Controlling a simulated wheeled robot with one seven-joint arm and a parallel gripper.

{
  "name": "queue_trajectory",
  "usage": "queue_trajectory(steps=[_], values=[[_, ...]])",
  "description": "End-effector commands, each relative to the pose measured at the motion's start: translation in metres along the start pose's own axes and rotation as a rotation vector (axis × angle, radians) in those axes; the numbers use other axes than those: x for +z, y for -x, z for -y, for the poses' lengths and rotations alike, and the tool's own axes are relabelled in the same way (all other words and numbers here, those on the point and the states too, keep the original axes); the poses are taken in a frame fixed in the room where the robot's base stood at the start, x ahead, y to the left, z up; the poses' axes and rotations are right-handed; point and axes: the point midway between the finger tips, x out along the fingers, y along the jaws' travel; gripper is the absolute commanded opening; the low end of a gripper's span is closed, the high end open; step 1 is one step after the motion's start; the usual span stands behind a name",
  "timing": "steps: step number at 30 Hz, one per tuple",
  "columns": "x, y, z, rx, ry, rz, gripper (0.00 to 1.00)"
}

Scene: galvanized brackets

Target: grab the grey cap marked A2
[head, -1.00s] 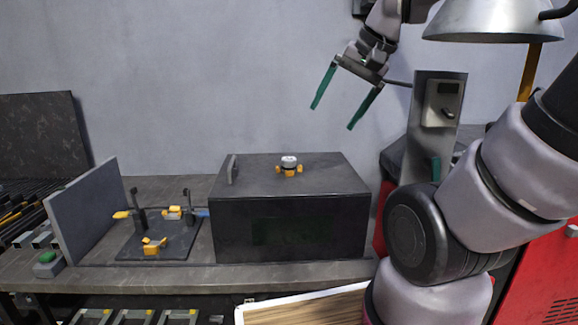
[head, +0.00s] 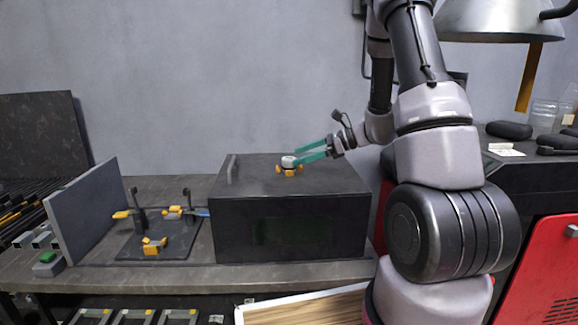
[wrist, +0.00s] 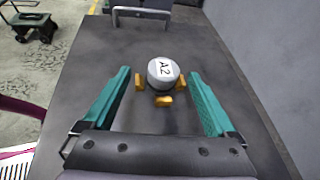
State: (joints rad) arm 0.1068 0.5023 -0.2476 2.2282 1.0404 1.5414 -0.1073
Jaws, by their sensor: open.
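The grey cap marked A2 (wrist: 163,72) sits upright among yellow jaws (wrist: 164,100) on top of a dark box. In the head view the cap (head: 288,161) shows on the box top, near its middle. My gripper (wrist: 160,84) is open, with one teal finger on each side of the cap and clear gaps to both. In the head view my gripper (head: 298,154) reaches in from the right, level with the cap. I cannot tell whether a finger touches it there.
The dark box (head: 290,228) has a handle (head: 232,170) at its left edge. Left of it stand a fixture plate (head: 160,241) with yellow clamps and an upright grey panel (head: 82,213). A lamp (head: 490,20) hangs at upper right. The wall is behind the box.

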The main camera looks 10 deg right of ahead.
Motion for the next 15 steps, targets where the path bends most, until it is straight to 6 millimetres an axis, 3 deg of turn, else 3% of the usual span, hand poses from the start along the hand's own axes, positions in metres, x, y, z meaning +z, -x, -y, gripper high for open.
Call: queue_trajectory(steps=[9, 15], values=[[-0.007, -0.022, 0.005, -0.014, -0.027, 0.009, 0.92], [-0.007, -0.055, 0.005, -0.012, -0.026, 0.008, 0.92]])
